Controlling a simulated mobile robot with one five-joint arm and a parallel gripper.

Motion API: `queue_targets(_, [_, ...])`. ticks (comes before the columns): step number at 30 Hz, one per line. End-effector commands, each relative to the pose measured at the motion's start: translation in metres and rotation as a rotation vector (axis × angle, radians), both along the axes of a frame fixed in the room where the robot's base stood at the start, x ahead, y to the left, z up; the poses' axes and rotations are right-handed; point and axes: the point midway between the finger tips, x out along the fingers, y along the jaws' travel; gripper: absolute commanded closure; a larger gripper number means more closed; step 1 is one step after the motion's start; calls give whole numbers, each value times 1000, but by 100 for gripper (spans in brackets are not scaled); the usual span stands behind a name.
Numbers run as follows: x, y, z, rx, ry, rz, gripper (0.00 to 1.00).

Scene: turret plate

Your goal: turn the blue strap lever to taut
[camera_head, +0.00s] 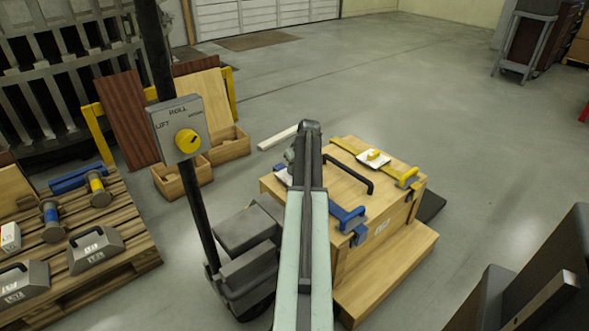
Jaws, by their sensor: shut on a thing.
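A wooden crate (337,186) stands right of centre with a blue strap (346,216) and a yellow strap (408,176) across its lid. The blue strap's white plate (283,177) shows only in part at the lid's left edge, beside my arm. The blue lever itself is hidden by my arm and gripper, so its angle cannot be told. My gripper (290,156) is mostly hidden behind my arm, down at that plate, shut on the blue lever. The yellow strap's lever (374,154) sits on its own white plate.
A black handle (348,174) stands up from the lid between the straps. A post with a grey dial box (180,128) rises at the left. A pallet (135,252) with weights and small wooden boxes (229,145) lie left. Open floor spreads behind and right.

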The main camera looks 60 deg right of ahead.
Motion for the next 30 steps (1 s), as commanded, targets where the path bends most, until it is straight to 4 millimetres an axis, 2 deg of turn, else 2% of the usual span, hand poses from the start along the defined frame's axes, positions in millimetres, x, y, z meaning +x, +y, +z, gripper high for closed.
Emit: queue_targets(30, [6, 3, 0, -2, 1, -940, 100])
